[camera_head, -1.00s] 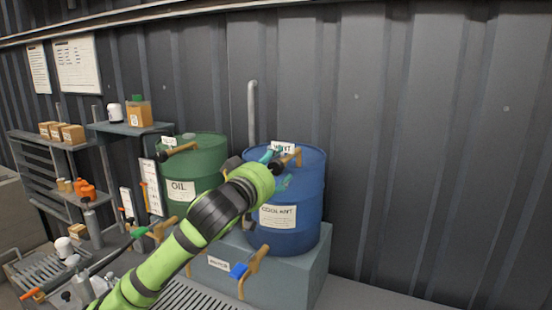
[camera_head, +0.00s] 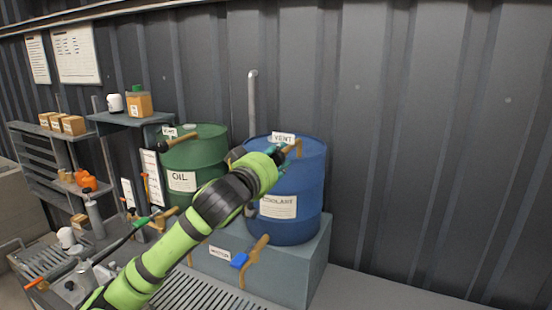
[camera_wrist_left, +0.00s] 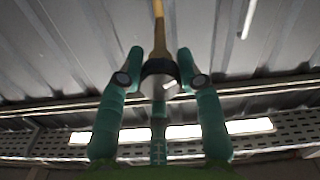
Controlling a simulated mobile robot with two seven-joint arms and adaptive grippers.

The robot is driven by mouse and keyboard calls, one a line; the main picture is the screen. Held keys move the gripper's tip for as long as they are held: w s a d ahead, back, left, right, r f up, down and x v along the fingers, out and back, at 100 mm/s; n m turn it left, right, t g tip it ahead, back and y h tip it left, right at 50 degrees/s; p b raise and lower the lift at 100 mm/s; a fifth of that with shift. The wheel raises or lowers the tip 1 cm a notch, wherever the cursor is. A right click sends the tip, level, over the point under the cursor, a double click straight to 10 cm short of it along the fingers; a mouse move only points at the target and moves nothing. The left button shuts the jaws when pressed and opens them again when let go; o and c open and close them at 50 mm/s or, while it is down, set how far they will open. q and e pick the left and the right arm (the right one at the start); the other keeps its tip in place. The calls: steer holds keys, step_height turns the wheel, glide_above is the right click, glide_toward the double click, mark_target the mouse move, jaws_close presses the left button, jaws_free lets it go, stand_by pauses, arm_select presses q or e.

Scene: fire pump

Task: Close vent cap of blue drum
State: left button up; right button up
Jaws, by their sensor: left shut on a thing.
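The blue drum (camera_head: 305,190) labelled COOLANT stands upright on a grey plinth. A VENT tag (camera_head: 283,138) stands on its top, with a brass-coloured vent part beside it (camera_head: 296,150). My left gripper (camera_head: 283,154) reaches over the front of the drum top at the vent. In the left wrist view, the teal fingers of my left gripper (camera_wrist_left: 160,68) are on both sides of the vent cap (camera_wrist_left: 158,86), a pale round piece with a dark band and a brass bar (camera_wrist_left: 158,25) above. It is shut on this cap. The cap is mostly hidden in the head view. My right gripper is not in view.
A green OIL drum (camera_head: 198,152) with its own vent tag stands just left. Shelves with bottles and boxes (camera_head: 73,125) are at left. The right side by the wall is open.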

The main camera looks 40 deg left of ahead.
arm_select(q)
steer(key=shift+r+m, duration=0.2)
steer(key=shift+m, duration=0.7)
steer(key=m, duration=0.3)
steer(key=shift+m, duration=0.3)
steer(key=m, duration=0.3)
steer(key=shift+r+m, duration=0.1)
steer(key=shift+m, duration=0.2)
steer(key=m, duration=0.3)
steer(key=shift+m+b, duration=0.3)
steer(key=shift+b, duration=0.05)
steer(key=m+b, duration=0.1)
steer(key=m, duration=0.4)
steer(key=shift+m, duration=0.3)
steer(key=m+b, duration=0.2)
steer(key=m, duration=0.3)
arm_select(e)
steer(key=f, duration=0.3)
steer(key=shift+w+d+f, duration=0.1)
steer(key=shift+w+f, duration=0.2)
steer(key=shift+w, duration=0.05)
